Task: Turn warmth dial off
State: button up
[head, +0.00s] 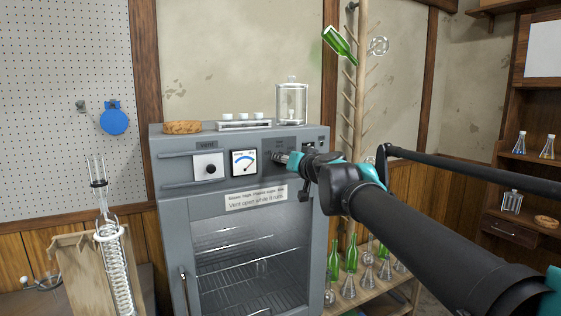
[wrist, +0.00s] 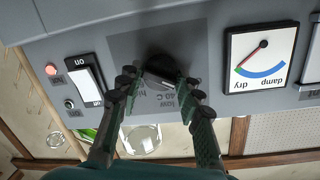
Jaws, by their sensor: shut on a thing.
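The warmth dial (wrist: 160,66) is a dark round knob on the grey front panel of the cabinet (head: 175,215). Marks reading "hi", "40 C" and "low" are printed by it in the wrist view, where the picture is upside down. My gripper (wrist: 158,80) has one finger on each side of the dial and is shut on it. In the head view my gripper (head: 282,157) reaches the panel from the right and mostly hides the dial. The dial's exact pointer position cannot be told.
A damp/dry gauge (head: 243,162) and the vent knob (head: 208,168) are left of my gripper. A rocker switch (wrist: 84,78) and a red lamp (wrist: 51,69) are close by. A glass jar (head: 292,104), a white rack (head: 244,125) and a cork ring (head: 183,127) stand on top.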

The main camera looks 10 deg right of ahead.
dwell(0.4)
jog(key=o, duration=1.1)
jog(key=shift+o, duration=0.2)
jog(key=shift+s, duration=0.1)
jog(key=v, duration=1.1)
jog(key=shift+s+d, duration=0.15)
jog(key=shift+s, duration=0.25)
jog(key=shift+r, duration=0.1)
